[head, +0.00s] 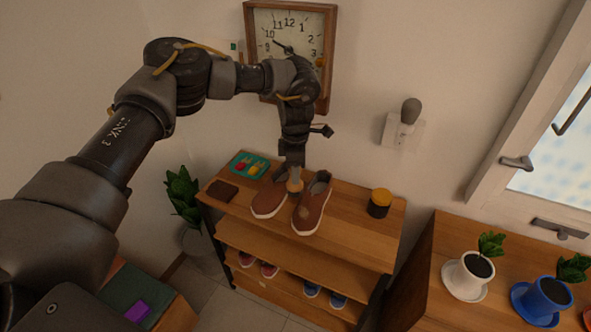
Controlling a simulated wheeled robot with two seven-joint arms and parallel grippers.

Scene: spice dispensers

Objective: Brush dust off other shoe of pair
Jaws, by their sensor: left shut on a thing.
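A pair of reddish-brown shoes with white soles stands on top of the wooden shoe rack: the left shoe (268,200) and the right shoe (311,208). The right shoe has a paler patch on its upper that looks like dust. My left gripper (293,166) reaches down from above and is shut on a small tan wooden thing, likely the brush (295,182). The brush is between the two shoes, near their openings. I cannot tell whether it touches either shoe. Its lower end is hard to make out. My right gripper is not in view.
On the shoe rack (350,240) are a teal tray (237,163), a dark brown block (221,191) and a yellow-lidded dark jar (379,203). More shoes sit on lower shelves. A clock (300,20) hangs behind my arm. Potted plants stand at right.

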